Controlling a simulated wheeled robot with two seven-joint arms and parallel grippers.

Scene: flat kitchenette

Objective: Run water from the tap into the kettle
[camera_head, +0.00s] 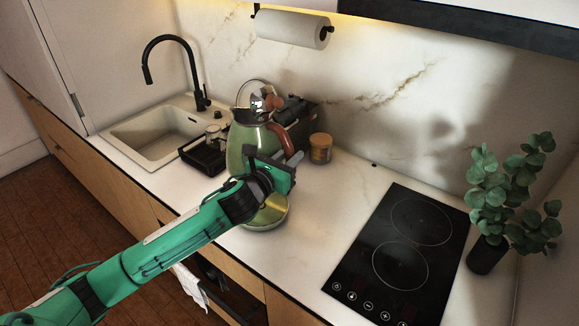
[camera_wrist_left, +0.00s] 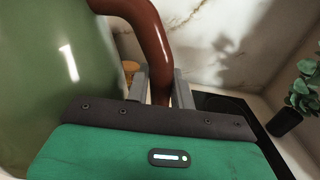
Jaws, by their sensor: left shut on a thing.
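The green kettle (camera_head: 242,142) with a brown handle (camera_head: 279,132) is upright over the counter, right of the sink. In the left wrist view the kettle's green side (camera_wrist_left: 60,70) fills the left. My left gripper (camera_head: 290,166) is shut on the handle, with one finger on each side of its lower part (camera_wrist_left: 158,60). The black tap (camera_head: 172,42) arches over the pale sink (camera_head: 150,135), left of and apart from the kettle. No water shows from its spout. My right gripper is out of view.
A black rack (camera_head: 203,158) stands between sink and kettle. A jar (camera_head: 320,148) stands right of the kettle. The cooktop (camera_head: 400,245) and a potted plant (camera_head: 487,254) are at the right. Counter before the cooktop is clear.

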